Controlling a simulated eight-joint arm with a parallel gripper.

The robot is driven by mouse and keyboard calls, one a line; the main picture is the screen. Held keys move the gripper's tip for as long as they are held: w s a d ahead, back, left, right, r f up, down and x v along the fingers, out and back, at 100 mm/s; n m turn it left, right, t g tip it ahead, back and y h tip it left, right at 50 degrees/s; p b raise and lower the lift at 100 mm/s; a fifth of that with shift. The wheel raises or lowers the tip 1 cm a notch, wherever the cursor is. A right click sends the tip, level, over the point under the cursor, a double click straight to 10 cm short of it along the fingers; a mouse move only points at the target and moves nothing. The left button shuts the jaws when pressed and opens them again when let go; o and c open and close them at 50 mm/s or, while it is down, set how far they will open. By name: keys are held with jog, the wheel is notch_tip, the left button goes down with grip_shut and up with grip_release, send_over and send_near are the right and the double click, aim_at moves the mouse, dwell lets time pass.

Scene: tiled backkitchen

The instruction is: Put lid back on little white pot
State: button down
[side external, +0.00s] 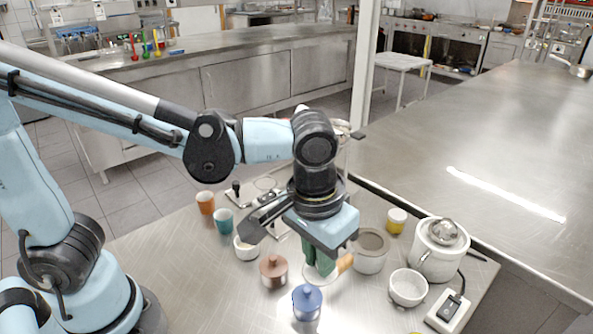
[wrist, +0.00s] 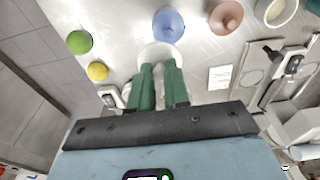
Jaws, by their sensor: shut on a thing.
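The little white pot (side external: 246,251) stands open on the near steel table, left of my gripper. It shows without a lid at the top right of the wrist view (wrist: 276,10). My gripper (side external: 319,266), with green fingers, is shut on a pale round lid (wrist: 160,53), whose disc shows under the fingertips in the side view. The fingers hide its knob. The lid is beside the blue lidded pot (side external: 307,303), well away from the white pot; whether it touches the table I cannot tell. A reddish-brown lidded pot (side external: 273,272) stands between the blue and white pots.
A grey pot (side external: 370,251), white bowl (side external: 408,288), rice cooker (side external: 440,250) and power strip (side external: 447,311) stand to the right. Orange (side external: 205,202) and teal (side external: 223,221) cups stand behind the white pot. Green (wrist: 79,42) and yellow (wrist: 97,71) round things lie left in the wrist view.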

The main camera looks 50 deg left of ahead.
jog(key=a+n, duration=0.7)
jog(key=a, duration=1.2)
jog(key=shift+y, duration=0.4)
jog(key=shift+s+a+f, duration=0.1)
jog(key=shift+s+f, duration=0.05)
jog(key=shift+f, duration=1)
jog(key=shift+s+a+f, duration=0.1)
jog(key=shift+f, duration=1.05)
jog(key=shift+s+a+f, duration=0.1)
jog(key=shift+s+f, duration=0.05)
jog(key=shift+f, duration=1)
jog(key=shift+f, duration=0.15)
jog(key=c, duration=0.5)
grip_release()
jog(key=shift+r, duration=3.5)
